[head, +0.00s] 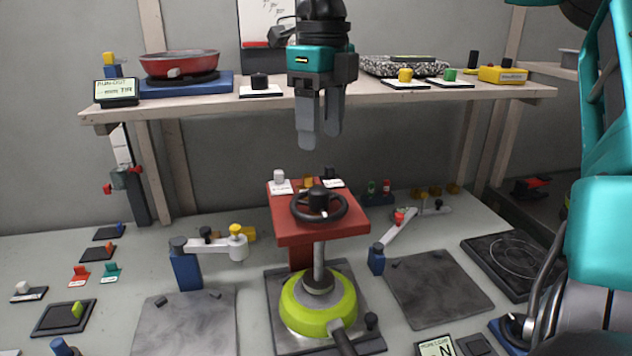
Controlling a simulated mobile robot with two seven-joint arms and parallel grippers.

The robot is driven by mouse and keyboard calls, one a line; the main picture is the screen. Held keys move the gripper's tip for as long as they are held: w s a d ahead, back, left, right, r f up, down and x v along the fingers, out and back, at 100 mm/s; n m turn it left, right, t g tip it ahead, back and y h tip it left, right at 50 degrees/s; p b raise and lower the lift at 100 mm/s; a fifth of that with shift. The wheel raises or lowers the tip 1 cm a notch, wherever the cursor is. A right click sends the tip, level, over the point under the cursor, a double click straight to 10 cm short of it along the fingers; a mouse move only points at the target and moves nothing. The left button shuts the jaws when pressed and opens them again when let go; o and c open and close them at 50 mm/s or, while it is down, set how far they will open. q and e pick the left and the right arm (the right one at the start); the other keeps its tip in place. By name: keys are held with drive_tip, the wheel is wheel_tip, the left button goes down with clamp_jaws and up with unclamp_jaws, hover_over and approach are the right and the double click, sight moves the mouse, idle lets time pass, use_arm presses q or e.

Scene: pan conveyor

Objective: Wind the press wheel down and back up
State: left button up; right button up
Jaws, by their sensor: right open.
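The press wheel (334,208) is a black handwheel with a dark hub on top of the red press head (290,229) in the middle of the table. A metal shaft (319,262) runs down from the head to a dark round foot at the middle of a lime-green pan (344,304). I cannot tell whether the foot touches the pan. My right gripper (321,141) hangs above the wheel, fingers pointing down, open and empty, apart from the wheel. My left gripper is not in view.
A wooden shelf (215,108) behind holds a red pan (180,66) and small colored knobs. Swing-arm fixtures stand left (186,265) and right (377,258) of the press. Grey plates flank the green pan. My teal arm fills the right edge.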

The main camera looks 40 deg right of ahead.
sight(320, 188)
wheel_tip(320, 188, down, 10)
drive_tip(key=shift+w+r, duration=0.1)
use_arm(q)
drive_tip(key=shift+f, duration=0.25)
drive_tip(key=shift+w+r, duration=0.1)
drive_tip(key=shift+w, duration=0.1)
